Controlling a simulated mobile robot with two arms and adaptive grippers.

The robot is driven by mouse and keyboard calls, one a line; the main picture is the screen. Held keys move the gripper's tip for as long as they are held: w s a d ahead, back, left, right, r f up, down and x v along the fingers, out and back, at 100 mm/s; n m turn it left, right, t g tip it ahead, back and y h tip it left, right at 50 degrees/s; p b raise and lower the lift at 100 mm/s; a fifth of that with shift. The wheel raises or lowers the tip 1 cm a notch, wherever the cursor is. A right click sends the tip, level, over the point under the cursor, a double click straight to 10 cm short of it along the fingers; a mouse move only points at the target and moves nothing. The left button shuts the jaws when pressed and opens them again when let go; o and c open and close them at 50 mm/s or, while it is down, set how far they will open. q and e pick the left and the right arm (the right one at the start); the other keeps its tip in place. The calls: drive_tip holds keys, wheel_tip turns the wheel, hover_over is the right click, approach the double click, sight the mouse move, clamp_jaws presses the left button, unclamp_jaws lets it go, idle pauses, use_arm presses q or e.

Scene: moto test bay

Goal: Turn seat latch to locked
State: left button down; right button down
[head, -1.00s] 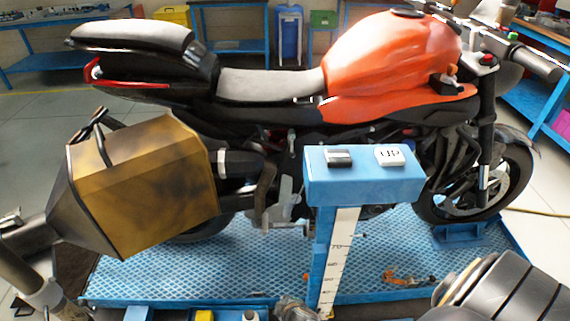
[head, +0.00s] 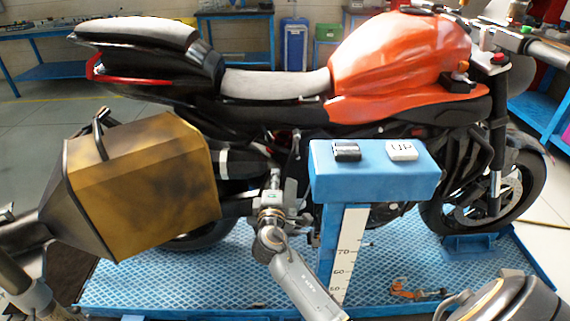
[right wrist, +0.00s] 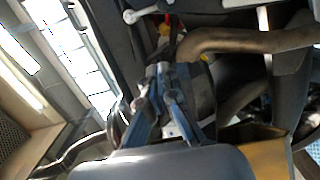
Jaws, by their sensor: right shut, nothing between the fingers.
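I cannot pick out the seat latch for certain. A small pale lever (right wrist: 148,12) with a rounded end shows at the top of the right wrist view, beyond my fingers; I cannot tell whether it is the latch. The motorcycle seat (head: 275,84) is grey, behind the orange tank (head: 400,60). My right gripper (head: 274,180) is below the seat, in front of the bike's dark side. In the right wrist view its fingers (right wrist: 163,75) are shut and empty, apart from the pale lever.
A blue pedestal (head: 375,187) with two switches stands right of my right gripper. A curved brown pipe (right wrist: 245,40) crosses the wrist view. The blue lift platform (head: 240,278) lies below.

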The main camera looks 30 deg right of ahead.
sight(297, 146)
drive_tip(key=w+d, duration=0.6)
drive_tip(key=d, duration=0.3)
drive_tip(key=shift+w+b, duration=0.25)
drive_tip(key=shift+b, duration=0.05)
drive_tip(key=shift+d, duration=0.25)
